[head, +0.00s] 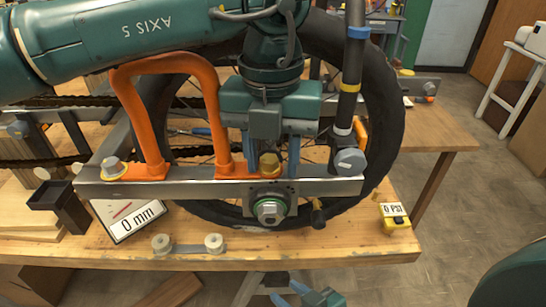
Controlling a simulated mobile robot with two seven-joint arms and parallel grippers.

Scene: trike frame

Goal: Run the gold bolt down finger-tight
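The gold bolt (269,164) has a hex head and stands upright at the right foot of an orange hoop bracket (217,120), on the grey frame rail (200,188). My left gripper (271,158) points down over it, with one finger on each side. I see gaps between the fingers and the head, so it looks open. The bolt's shank is hidden. A silver bolt (112,165) on a yellow washer sits at the bracket's left foot. My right gripper (285,292) is low at the bottom edge, below the bench, empty, with its blue fingers apart.
A large black-tyred wheel (385,110) stands behind the rail. A dark upright tube (352,70) rises right of my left gripper. A 0 mm sign (135,218), a dark open box (60,205), two pale rollers (213,243) and a yellow gauge (395,218) are on the wooden bench (330,245).

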